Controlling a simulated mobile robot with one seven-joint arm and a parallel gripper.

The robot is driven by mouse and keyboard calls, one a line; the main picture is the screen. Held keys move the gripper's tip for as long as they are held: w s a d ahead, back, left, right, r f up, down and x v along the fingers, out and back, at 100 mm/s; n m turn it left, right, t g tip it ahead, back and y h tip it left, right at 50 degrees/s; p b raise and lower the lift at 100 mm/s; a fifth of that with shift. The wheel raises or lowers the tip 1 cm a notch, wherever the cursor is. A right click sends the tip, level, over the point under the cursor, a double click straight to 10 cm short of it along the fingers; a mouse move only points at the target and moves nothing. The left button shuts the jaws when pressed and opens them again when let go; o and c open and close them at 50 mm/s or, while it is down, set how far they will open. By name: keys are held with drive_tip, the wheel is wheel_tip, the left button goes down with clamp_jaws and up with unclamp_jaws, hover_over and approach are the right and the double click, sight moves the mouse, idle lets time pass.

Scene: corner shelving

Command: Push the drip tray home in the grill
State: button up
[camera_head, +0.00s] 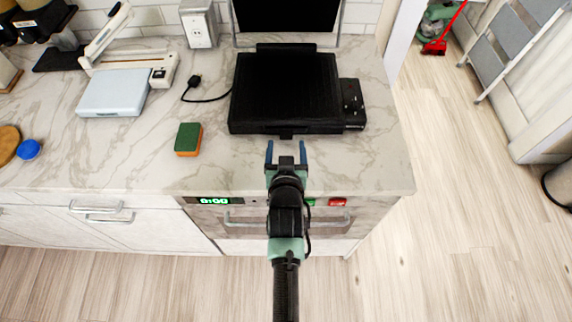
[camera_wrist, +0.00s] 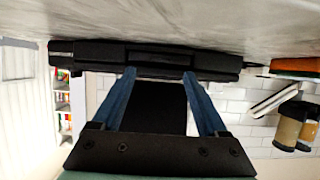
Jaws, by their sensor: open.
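The black grill (camera_head: 285,85) stands on the marble counter, its lid shut and its front edge facing me. A small dark tab (camera_head: 286,134) sticks out at the middle of its front; it looks like the front of the drip tray. In the wrist view, which is upside down, a dark strip (camera_wrist: 175,59) shows low in the grill's front. How far the tray stands out is hard to tell. My gripper (camera_head: 286,150) is open and empty, its blue fingers pointing at the grill's front, just short of the tab and about in line with it. The fingers also show in the wrist view (camera_wrist: 159,75).
A control box (camera_head: 352,102) sits at the grill's right side. A black cord and plug (camera_head: 195,82) lie to its left. A green and orange sponge (camera_head: 188,139) and a white scale (camera_head: 113,92) are farther left. The counter's front edge runs under my arm.

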drive_tip(key=v, duration=0.8)
drive_tip(key=shift+s+r, duration=0.1)
drive_tip(key=shift+s, duration=0.1)
drive_tip(key=w+r+t, duration=0.3)
drive_tip(key=r+t, duration=0.1)
drive_tip(key=r, duration=1.3)
drive_tip(key=w+r+t, duration=0.3)
drive_tip(key=r, duration=1.4)
drive_tip(key=s+r+t, duration=0.3)
drive_tip(key=s+r, duration=0.4)
drive_tip(key=r, duration=0.5)
drive_tip(key=s+r+t, duration=0.3)
drive_tip(key=s+r, duration=0.4)
drive_tip(key=r, duration=0.6)
drive_tip(key=shift+r+t, duration=0.3)
drive_tip(key=shift+t, duration=0.1)
